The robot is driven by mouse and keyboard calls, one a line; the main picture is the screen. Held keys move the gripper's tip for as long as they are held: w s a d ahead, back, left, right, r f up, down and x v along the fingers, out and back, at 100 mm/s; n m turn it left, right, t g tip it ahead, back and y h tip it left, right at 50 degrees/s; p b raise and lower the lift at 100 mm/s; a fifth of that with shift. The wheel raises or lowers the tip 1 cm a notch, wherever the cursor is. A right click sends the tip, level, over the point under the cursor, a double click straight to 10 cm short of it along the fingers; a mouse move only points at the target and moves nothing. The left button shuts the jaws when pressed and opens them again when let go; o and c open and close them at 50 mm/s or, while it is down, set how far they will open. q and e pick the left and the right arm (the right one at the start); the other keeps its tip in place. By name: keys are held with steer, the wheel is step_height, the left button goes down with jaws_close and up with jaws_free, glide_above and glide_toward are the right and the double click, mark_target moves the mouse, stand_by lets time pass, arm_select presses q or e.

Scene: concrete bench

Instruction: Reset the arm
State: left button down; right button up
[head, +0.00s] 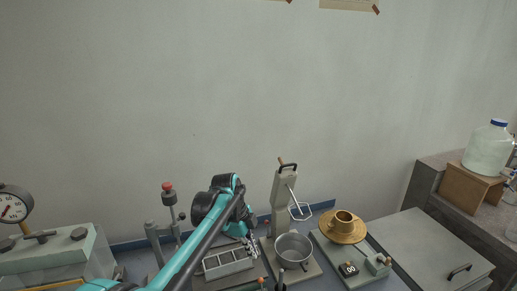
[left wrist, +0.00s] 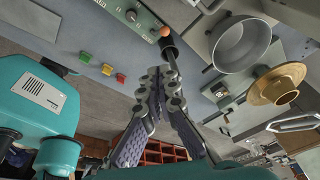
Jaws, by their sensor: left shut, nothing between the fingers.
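My left arm (head: 205,245) is teal and black and reaches in from the bottom left in the head view. My left gripper (head: 252,243) points down and to the right, just left of the grey metal pot. In the left wrist view the fingers (left wrist: 163,80) are shut and hold nothing; the pot, gold cup and bench gear lie beyond them. My right gripper is out of view.
The grey pot (head: 293,250) sits below an upright stand (head: 284,195). Right of it, a gold cup on a dish (head: 343,226) rests on a scale-like device (head: 372,268). A gauge (head: 13,207) stands far left.

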arm_select(q)
steer(key=s+a+r+n+t, duration=0.2)
steer(key=s+a+r+n, duration=0.1)
steer(key=s+a+n, duration=0.4)
steer(key=s+a+f+n+t+y, duration=0.1)
steer(key=s+a+n, duration=0.2)
steer(key=s+n, duration=0.1)
steer(key=s+a+f+n+t+y+b, duration=0.1)
steer(key=s+a+f+n+t, duration=0.1)
steer(key=s+n, duration=0.3)
steer(key=s+a+f+n+t+y, duration=0.1)
steer(key=s+a+f+n+t, duration=0.1)
steer(key=s+n, duration=0.3)
steer(key=s+a, duration=0.1)
steer(key=s, duration=0.2)
steer(key=shift+s+a+f, duration=0.25)
steer(key=shift+a, duration=0.1)
